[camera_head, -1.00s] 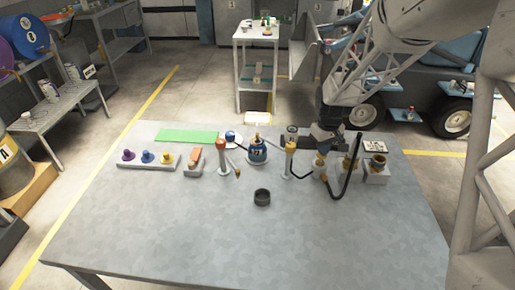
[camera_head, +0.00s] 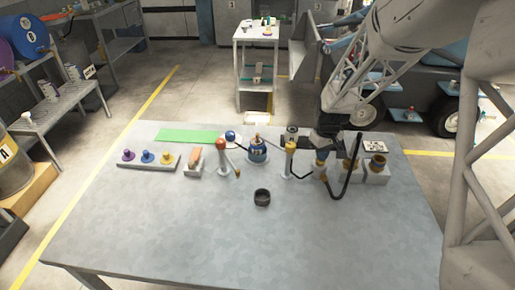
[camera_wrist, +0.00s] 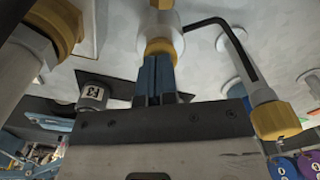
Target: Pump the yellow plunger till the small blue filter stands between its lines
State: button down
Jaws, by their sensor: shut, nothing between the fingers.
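My gripper (camera_head: 322,156) is shut and empty, pointing down over a yellow-collared plunger (camera_head: 321,168) on the right half of the table. In the wrist view the closed blue fingertips (camera_wrist: 158,68) meet the yellow collar (camera_wrist: 160,47) of a white-bodied piece; they look in contact with its top. A black hose runs from it to a yellow-capped post (camera_head: 290,147), which also shows at the right of the wrist view (camera_wrist: 276,120). A blue filter with a gold top (camera_head: 257,153) stands left of that post. I cannot read any level lines.
A gold-rimmed cup (camera_head: 378,162) on a block and a looping black hose (camera_head: 345,190) stand close on the right. The table front is clear.

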jog(key=shift+r, duration=3.75)
jog(key=shift+r, duration=0.1)
jog(key=s+d+r+m+t, duration=0.1)
jog(key=s+r+m, duration=0.1)
jog(key=s+r, duration=0.55)
jog(key=s+d+r+m, duration=0.1)
jog(key=s+r, duration=0.3)
jog(key=s, duration=0.6)
jog(key=s+r+m+t, duration=0.1)
jog(key=s+r+m, duration=0.1)
jog(key=s, duration=1.6)
jog(key=shift+d+r+m+t, duration=0.3)
jog(key=shift+d+m, duration=0.15)
jog(key=shift+m, duration=0.15)
